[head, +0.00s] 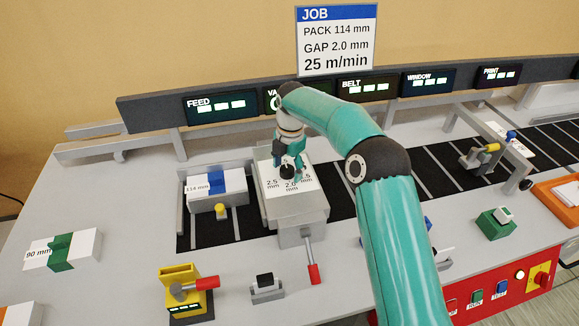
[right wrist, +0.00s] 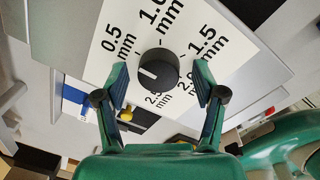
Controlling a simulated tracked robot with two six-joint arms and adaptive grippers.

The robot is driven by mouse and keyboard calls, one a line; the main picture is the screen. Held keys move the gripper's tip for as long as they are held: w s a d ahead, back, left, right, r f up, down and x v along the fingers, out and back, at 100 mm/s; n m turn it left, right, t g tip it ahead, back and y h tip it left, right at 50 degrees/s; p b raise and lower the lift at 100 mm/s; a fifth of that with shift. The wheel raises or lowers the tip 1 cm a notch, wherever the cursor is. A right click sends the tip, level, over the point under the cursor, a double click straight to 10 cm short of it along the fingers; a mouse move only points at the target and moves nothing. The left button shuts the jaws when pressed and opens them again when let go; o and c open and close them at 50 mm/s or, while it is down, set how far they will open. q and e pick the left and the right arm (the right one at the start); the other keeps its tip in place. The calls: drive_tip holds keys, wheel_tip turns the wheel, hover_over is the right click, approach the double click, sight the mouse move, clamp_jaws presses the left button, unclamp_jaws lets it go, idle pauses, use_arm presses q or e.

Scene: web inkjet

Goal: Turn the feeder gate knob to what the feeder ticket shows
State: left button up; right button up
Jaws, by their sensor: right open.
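The job ticket (head: 336,40) on the back rail reads PACK 114 mm, GAP 2.0 mm, 25 m/min. The round black feeder gate knob (right wrist: 158,69) sits on a white dial plate (right wrist: 105,55) marked 0.5, 1.0, 1.5, 2.0 and 2.5 mm. A short white line on the knob lies toward the left of the wrist picture, with no label clearly at it. My right gripper (right wrist: 161,85) is open, one finger on each side of the knob, with gaps visible. In the head view my right gripper (head: 289,160) hangs over the dial. My left gripper is out of view.
A white pack marked 114 mm with a blue band (head: 207,183) lies left of the dial. A red-tipped lever (head: 313,273) stands in front of it. A yellow device (head: 182,288) and a white block with a green band (head: 75,250) are farther left.

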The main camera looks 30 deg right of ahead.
drive_tip(key=c, duration=1.1)
drive_tip(key=shift+d, duration=0.25)
drive_tip(key=shift+c, duration=0.2)
drive_tip(key=shift+a, duration=0.2)
